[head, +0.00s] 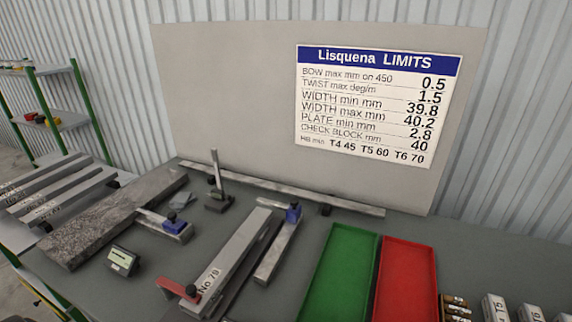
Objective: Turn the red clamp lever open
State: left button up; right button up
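The red clamp lever (178,289) is at the lower left of the head view, at the near end of a grey metal bar (235,258) marked "No 79". The lever points to the left, across the bar's near end, and its pivot end sits by the bar. The bar lies slanted on the table. I cannot tell from this view how tightly the clamp bears on the bar. Neither of my grippers shows in the head view.
A green tray (316,296) and a red tray (436,282) stand right of the bar. A limits sign (378,105) hangs behind the grey table (90,297).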

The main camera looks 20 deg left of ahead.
aim_at(188, 292)
jog(key=u, duration=0.85)
jog(key=k, duration=0.3)
jog(key=u, duration=0.7)
